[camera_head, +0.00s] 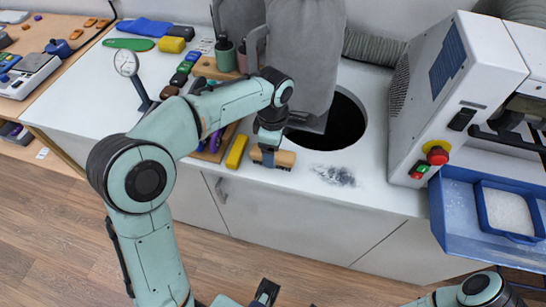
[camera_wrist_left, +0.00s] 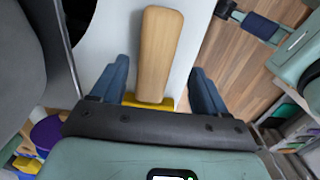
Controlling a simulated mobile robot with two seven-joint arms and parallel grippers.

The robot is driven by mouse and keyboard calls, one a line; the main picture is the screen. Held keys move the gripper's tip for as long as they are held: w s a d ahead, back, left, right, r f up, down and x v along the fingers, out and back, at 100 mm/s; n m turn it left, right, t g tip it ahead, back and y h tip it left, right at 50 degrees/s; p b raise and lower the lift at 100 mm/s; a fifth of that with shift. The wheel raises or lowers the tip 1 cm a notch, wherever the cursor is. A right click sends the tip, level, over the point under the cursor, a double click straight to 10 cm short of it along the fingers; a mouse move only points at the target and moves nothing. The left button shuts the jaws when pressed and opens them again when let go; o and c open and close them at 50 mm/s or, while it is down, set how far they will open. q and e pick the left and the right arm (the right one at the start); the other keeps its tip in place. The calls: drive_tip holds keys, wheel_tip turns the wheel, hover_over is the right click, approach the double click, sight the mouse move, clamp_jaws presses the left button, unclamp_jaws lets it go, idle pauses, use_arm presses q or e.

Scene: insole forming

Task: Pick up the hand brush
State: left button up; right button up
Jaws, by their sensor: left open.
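The hand brush (camera_head: 278,158) lies on the white worktop near its front edge, with a light wooden body and dark bristles at its front. In the left wrist view its wooden body (camera_wrist_left: 160,50) runs lengthwise between the fingers. My left gripper (camera_head: 268,147) is over the brush, pointing down. In the left wrist view its two blue fingers (camera_wrist_left: 160,88) are apart, one on each side of the wood, with visible gaps. My right gripper is not clearly seen; only part of my right arm shows at the bottom right.
A yellow block (camera_head: 237,151) lies just left of the brush. A round dark opening (camera_head: 340,125) is behind it, with grey dust (camera_head: 335,176) to the right. A white machine (camera_head: 455,90) stands at right. Tools crowd the left.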

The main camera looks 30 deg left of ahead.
use_arm(q)
drive_tip(key=f, duration=0.5)
drive_tip(key=shift+w+a, duration=0.2)
drive_tip(key=shift+w, duration=0.1)
drive_tip(key=c, duration=1.1)
use_arm(e)
drive_tip(key=shift+f, duration=0.2)
use_arm(q)
drive_tip(key=shift+r, duration=0.1)
